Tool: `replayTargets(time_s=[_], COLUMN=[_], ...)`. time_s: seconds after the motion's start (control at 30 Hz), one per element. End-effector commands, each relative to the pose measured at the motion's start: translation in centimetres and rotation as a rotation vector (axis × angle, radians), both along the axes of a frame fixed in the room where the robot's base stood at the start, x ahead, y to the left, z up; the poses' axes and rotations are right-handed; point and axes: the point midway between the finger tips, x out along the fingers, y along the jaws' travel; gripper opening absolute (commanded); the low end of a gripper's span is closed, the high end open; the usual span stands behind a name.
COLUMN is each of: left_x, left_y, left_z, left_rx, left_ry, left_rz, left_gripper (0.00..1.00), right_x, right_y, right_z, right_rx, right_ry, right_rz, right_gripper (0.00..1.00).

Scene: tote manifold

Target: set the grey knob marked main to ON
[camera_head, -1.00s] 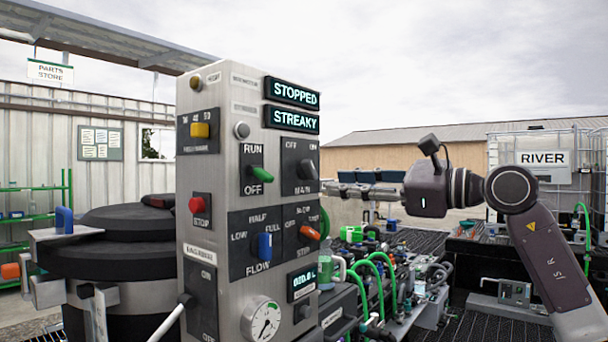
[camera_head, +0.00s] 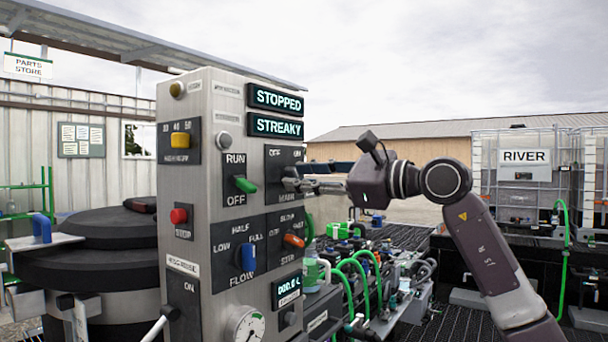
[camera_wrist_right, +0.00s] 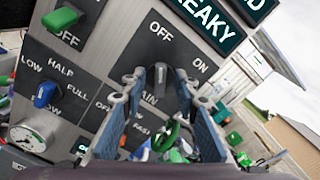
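The grey main knob (camera_wrist_right: 157,76) sits on a dark plate marked OFF and ON, on the metal control panel (camera_head: 228,110). In the right wrist view it lies between the tips of my right gripper (camera_wrist_right: 158,82), whose fingers are spread on both sides of it with gaps. In the head view the right gripper (camera_head: 296,184) reaches the plate from the right, and its fingertips partly hide the knob. The knob's pointer direction is hard to tell. My left gripper is not in view.
Close to the knob are the green RUN/OFF knob (camera_head: 245,185), the orange knob (camera_head: 293,240) and the blue flow knob (camera_head: 247,257). The displays above read STOPPED (camera_head: 276,100) and STREAKY (camera_head: 275,126). Green hoses (camera_head: 350,275) stand below my right arm.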

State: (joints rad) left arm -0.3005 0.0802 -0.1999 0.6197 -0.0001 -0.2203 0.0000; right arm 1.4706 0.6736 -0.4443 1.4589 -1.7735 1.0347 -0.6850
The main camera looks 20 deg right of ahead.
Motion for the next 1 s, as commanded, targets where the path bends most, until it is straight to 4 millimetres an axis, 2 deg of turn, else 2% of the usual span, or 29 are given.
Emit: replayTargets(time_s=[0.1,0.37,0.73,1.0], left_x=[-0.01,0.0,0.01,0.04], left_y=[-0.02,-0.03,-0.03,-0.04], left_z=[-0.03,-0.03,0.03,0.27], left_rx=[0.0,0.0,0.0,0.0], left_ry=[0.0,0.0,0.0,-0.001], left_rz=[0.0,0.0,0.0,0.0], left_gripper=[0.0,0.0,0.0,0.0], right_x=[0.01,-0.02,-0.02,0.06], right_y=[-0.01,-0.02,-0.03,-0.14], right_z=[-0.05,-0.04,-0.03,-0.01], right_rx=[0.0,0.0,0.02,0.131], right_ry=[0.0,0.0,0.017,0.105], right_rz=[0.0,0.0,0.0,-0.002], right_gripper=[0.27,0.0,0.0,0.0])
